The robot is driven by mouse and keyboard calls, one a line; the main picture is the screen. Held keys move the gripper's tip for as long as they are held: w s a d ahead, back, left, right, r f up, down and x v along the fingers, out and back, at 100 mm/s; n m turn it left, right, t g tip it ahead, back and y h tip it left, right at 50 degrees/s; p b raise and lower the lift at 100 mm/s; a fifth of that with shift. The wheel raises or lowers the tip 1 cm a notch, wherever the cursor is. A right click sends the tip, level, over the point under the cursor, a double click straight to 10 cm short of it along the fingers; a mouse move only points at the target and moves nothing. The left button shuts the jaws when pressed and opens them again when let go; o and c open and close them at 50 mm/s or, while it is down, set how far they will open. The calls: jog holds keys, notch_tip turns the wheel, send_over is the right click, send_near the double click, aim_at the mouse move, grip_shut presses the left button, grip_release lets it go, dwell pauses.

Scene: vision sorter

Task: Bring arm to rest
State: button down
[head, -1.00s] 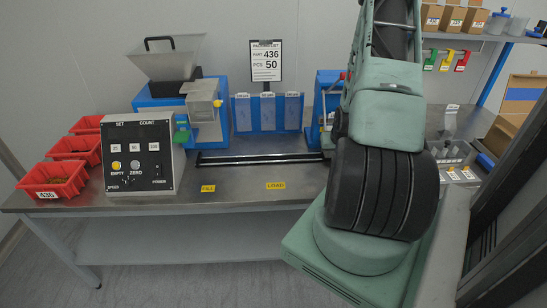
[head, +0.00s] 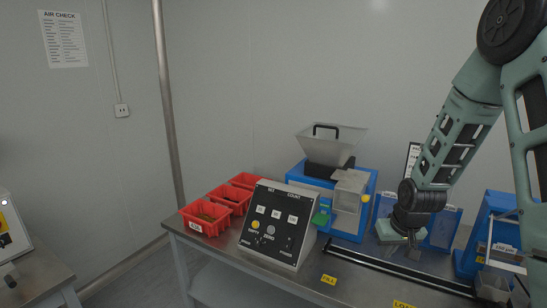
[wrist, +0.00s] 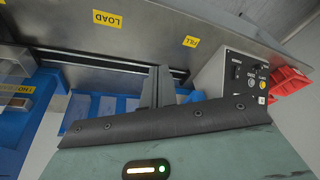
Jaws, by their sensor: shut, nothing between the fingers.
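My arm (head: 455,140) comes down from the upper right in the head view, over the bench. My gripper (head: 412,241) hangs at its end, in front of the blue panels behind the bench. In the wrist view my gripper (wrist: 160,72) shows its two grey fingers together, with nothing between them. They point towards the dark rail on the bench. In the head view the fingers are too small to read clearly.
The bench (head: 345,285) carries a control box (head: 277,225), red bins (head: 207,218) and a blue sorter with a hopper (head: 332,143). A dark rail (head: 385,267) runs along it. Another table (head: 40,280) stands at far left, with floor between.

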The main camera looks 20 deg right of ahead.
jog(key=s+a+r+n+g+y, duration=0.1)
jog(key=s+a+r+n, duration=0.15)
jog(key=a, duration=0.55)
jog(key=s+a+r+n, duration=0.1)
jog(key=a+r+n, duration=0.15)
jog(key=a, duration=0.55)
jog(key=s+a+r+n+g+y, duration=0.1)
jog(key=s+a+r, duration=0.15)
jog(key=a, duration=0.55)
jog(key=s+a+r+n, duration=0.2)
jog(key=s+a, duration=0.3)
jog(key=s, duration=0.2)
jog(key=s+a+r+n+g, duration=0.1)
jog(key=s+a+r+n, duration=0.2)
jog(key=s+a, duration=0.2)
jog(key=s, duration=0.3)
jog(key=shift+a+r+g+h, duration=0.2)
jog(key=shift+g+h, duration=0.1)
jog(key=shift+h, duration=0.1)
jog(key=shift+d, duration=0.1)
